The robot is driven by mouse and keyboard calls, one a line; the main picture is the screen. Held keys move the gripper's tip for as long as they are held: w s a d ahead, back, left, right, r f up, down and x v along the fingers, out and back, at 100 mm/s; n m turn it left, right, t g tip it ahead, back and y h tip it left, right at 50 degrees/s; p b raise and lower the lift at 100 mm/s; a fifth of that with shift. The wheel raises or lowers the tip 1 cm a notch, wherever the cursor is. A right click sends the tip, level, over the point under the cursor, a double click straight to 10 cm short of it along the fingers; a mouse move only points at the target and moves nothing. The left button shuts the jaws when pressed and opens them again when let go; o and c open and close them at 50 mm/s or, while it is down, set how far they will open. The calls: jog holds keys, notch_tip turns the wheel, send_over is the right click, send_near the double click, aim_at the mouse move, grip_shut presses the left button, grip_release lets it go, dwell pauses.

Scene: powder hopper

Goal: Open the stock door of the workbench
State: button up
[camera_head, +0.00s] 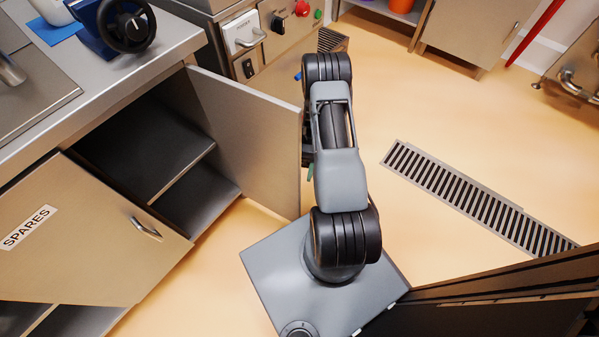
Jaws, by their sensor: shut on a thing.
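The open door (252,135) of the workbench (120,92), which I take for the stock door, stands swung well out from the bench front. It hinges at the compartment's right side. Its inner face shows; its label and handle are hidden. The dark shelved compartment (185,150) behind it looks empty. My gripper (308,158) is at the door's free edge, on the outer side, mostly hidden behind my arm. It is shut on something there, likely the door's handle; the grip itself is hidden.
A shut SPARES door (90,245) with a metal handle is at left. A floor grate (470,195) lies right of my arm on open floor. A dark panel (500,300) is at lower right. A control box with buttons (285,25) is behind the door.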

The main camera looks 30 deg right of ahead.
jog(key=shift+d+f, duration=0.1)
jog(key=p+v, duration=0.3)
jog(key=v, duration=0.4)
jog(key=shift+p, duration=0.35)
jog(key=shift+w+d, duration=0.1)
jog(key=shift+w, duration=0.1)
